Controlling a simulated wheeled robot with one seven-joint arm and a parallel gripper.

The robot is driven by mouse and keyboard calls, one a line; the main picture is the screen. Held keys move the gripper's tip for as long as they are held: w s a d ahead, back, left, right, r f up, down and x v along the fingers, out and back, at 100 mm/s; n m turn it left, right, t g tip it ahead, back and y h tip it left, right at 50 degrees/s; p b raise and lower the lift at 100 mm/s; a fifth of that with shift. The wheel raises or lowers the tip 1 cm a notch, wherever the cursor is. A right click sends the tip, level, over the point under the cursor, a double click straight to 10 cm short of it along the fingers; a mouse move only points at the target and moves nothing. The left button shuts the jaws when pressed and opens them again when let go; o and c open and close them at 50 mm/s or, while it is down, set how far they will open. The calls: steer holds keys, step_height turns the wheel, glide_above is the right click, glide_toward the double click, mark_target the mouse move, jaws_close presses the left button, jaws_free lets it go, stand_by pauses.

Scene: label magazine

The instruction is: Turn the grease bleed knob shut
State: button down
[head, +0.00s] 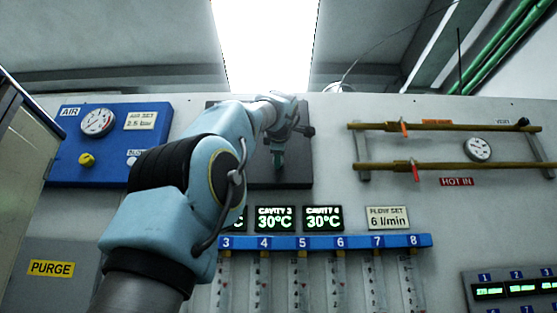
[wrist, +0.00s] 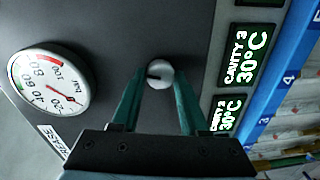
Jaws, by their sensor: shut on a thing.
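The grease bleed knob (wrist: 159,74) is a small round silver knob with a dark slot mark, on a dark grey panel (wrist: 120,30). In the wrist view it sits between the two green fingertips of my gripper (wrist: 158,76), which is shut on it. In the head view my gripper (head: 279,155) is at the dark panel (head: 297,175), and my arm hides much of that panel and the knob. A white pressure gauge (wrist: 50,85) with a red needle is on the same panel, by a partly hidden label ending in "REASE" (wrist: 52,143).
Cavity displays (head: 323,219) reading 30°C and a blue numbered manifold (head: 350,241) are below the panel. A blue air panel (head: 75,170) with a yellow knob (head: 87,160) is at left. Brass pipes (head: 445,166) with red-handled valves are at right.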

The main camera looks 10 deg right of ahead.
steer(key=shift+n, duration=1.5)
steer(key=shift+c, duration=2.1)
jaws_free()
steer(key=s+a+b, duration=0.2)
steer(key=s+b, duration=0.2)
steer(key=s, duration=0.6)
steer(key=shift+s+r, duration=0.25)
steer(key=shift+r, duration=0.05)
